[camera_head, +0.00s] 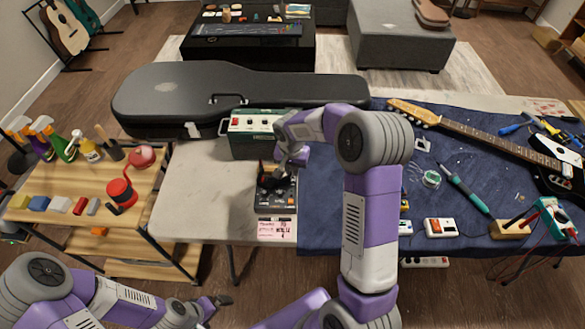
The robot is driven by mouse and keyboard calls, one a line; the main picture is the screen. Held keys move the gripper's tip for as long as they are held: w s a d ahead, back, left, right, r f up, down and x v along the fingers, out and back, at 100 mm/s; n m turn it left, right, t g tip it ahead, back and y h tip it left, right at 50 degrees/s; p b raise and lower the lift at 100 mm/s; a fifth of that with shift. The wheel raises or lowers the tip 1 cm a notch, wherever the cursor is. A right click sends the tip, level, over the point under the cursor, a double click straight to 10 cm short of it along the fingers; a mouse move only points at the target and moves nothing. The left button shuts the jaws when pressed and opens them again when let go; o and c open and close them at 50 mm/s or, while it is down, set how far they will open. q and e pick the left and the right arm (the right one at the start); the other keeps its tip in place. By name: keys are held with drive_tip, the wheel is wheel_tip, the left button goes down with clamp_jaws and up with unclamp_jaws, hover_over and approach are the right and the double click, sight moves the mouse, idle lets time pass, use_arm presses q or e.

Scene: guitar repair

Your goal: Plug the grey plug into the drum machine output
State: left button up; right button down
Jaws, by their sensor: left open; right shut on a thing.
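The drum machine (276,204), a dark box with small controls, lies on the bare left part of the table with a pink note in front of it. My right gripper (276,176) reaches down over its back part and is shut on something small. That is likely the grey plug, but the gripper and a dark shape hide it. I cannot tell whether it touches the output, which is hidden too. My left gripper (218,301) is open and empty, low in front of the table, away from the drum machine.
A green amplifier (239,146) stands just behind the drum machine, and a black guitar case (180,95) lies behind that. A blue cloth (325,215) with an electric guitar, pedals and a soldering iron covers the right side. A wooden shelf (60,222) with bottles stands left.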

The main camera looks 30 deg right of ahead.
drive_tip(key=shift+f+b, duration=0.95)
drive_tip(key=shift+f, duration=0.25)
idle(0.3)
drive_tip(key=c, duration=0.7)
unclamp_jaws()
drive_tip(key=shift+o, duration=0.2)
drive_tip(key=shift+r, duration=0.15)
drive_tip(key=shift+r+p, duration=2.8)
drive_tip(key=shift+r, duration=1.15)
